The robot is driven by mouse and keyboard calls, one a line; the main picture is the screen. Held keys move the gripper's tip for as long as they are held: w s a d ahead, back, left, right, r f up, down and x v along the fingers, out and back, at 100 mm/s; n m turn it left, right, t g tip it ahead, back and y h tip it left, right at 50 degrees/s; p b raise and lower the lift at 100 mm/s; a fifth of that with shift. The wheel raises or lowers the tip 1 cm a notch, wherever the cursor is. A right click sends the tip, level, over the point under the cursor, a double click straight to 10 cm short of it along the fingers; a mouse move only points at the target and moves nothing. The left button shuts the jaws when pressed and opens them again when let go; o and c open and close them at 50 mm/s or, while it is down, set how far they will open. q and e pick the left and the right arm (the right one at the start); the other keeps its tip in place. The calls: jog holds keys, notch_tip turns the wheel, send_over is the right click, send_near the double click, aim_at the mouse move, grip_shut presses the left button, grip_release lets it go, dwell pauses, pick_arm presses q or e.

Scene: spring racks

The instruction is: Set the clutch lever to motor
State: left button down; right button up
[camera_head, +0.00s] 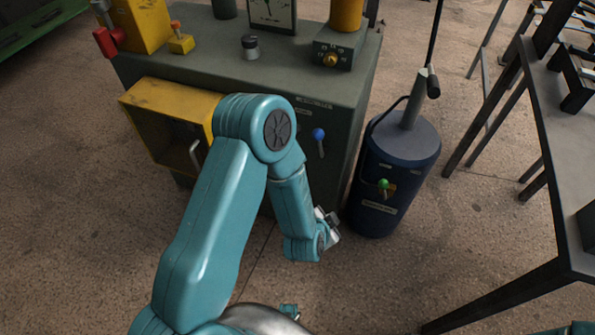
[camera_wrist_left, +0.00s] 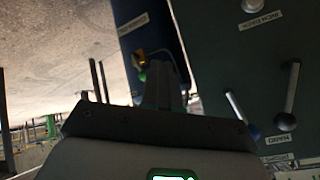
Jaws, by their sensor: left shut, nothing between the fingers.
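On the green cabinet's front, a lever with a blue knob (camera_head: 319,134) stands knob up in the head view. It also shows in the left wrist view (camera_wrist_left: 254,131). Beside it there, a grey lever (camera_wrist_left: 291,92) ends in a round knob near a label that seems to read HAND (camera_wrist_left: 278,138). I cannot read MOTOR anywhere, nor tell for certain which lever is the clutch. My left gripper (camera_head: 331,216) is low in front of the cabinet, apart from both levers. Its fingers (camera_wrist_left: 165,82) are together and empty. My right gripper is not in view.
A dark blue cylinder (camera_head: 402,158) with a green-knobbed lever (camera_head: 383,184) stands right of the cabinet, close to my gripper. A yellow open-fronted box (camera_head: 150,103) juts out at the cabinet's left. A dark metal table (camera_head: 565,150) is at right. The floor in front is clear.

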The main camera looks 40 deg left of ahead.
pick_arm(q)
jog(key=w+a+f+m+t+y+b, duration=0.3)
jog(key=w+a+m+t+y+b, duration=0.15)
jog(key=b, duration=0.35)
jog(key=a+r+m+t+y+b, duration=0.1)
jog(key=a+r+m+y+b, duration=0.2)
jog(key=y+b, duration=0.5)
notch_tip(320, 180, up, 3)
jog(key=shift+f+m+y+b, duration=0.2)
jog(key=shift+m+y+b, duration=0.25)
jog(key=shift+y, duration=0.2)
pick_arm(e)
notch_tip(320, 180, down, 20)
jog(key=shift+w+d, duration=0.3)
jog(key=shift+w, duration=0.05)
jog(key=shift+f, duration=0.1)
pick_arm(q)
jog(key=s+b+x, duration=0.1)
jog(key=x, duration=0.5)
jog(key=s+a+r+b+x, duration=0.1)
jog(key=b+x, duration=0.1)
jog(key=x, duration=0.4)
jog(key=shift+w+a, duration=0.25)
jog(key=shift+a, duration=0.35)
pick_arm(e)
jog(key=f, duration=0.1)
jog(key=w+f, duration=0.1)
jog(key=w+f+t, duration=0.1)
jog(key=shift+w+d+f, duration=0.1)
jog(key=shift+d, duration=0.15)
